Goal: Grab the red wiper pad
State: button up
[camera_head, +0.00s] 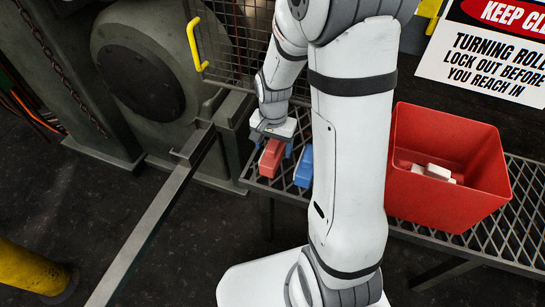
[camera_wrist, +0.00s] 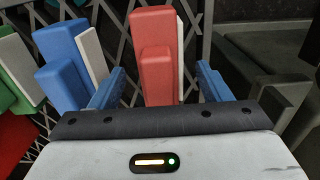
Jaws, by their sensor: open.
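The red wiper pad (camera_head: 271,159) lies on the metal grating, partly under my gripper. It also shows in the wrist view (camera_wrist: 156,60) as a red block with a white strip along its right side. My gripper (camera_head: 272,146) is above the pad. In the wrist view my gripper (camera_wrist: 158,88) is open, with one blue finger on each side of the pad.
A blue pad (camera_wrist: 68,68) stands left of the red one in the wrist view, with a green pad (camera_wrist: 15,70) beyond. A red bin (camera_head: 442,200) holding white pieces stands on the grating (camera_head: 500,225). A metal rail (camera_head: 160,215) runs at left.

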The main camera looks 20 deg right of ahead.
notch_tip(320, 180, down, 2)
jog(key=shift+f, duration=0.25)
jog(key=shift+c, duration=0.4)
jog(key=shift+r, duration=0.1)
jog(key=c, duration=1.1)
